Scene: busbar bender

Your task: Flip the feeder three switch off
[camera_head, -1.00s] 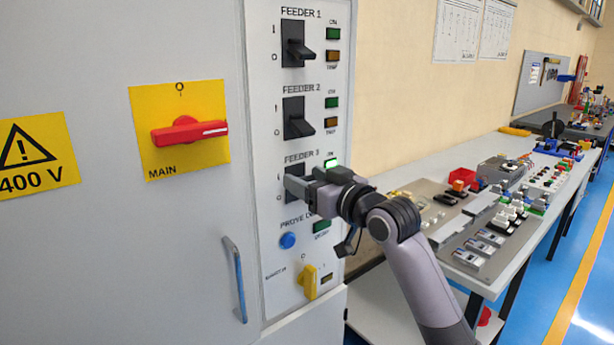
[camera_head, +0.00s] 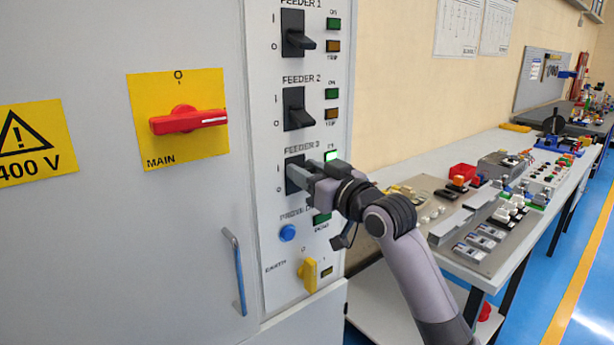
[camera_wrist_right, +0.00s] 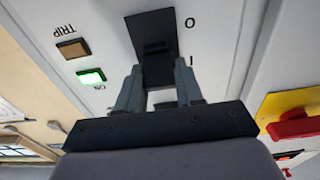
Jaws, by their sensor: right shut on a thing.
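The feeder three switch (camera_head: 292,182) is a black rocker on the grey panel, under the label FEEDER 3. Its green ON lamp (camera_head: 331,155) is lit. My right gripper (camera_head: 304,178) is at the switch, with its fingers shut on the lever and partly covering it. The right wrist view shows the black switch plate (camera_wrist_right: 152,25) upside down, with O above and I below. There the two grey fingers of my right gripper (camera_wrist_right: 160,85) stand on either side of the lower part of the switch. My left gripper is not in view.
Feeder one (camera_head: 293,35) and feeder two (camera_head: 294,110) switches sit above. Below are a blue button (camera_head: 288,233) and yellow earth knob (camera_head: 308,275). The red main handle (camera_head: 188,121) is left. A bench (camera_head: 480,290) with parts stands right.

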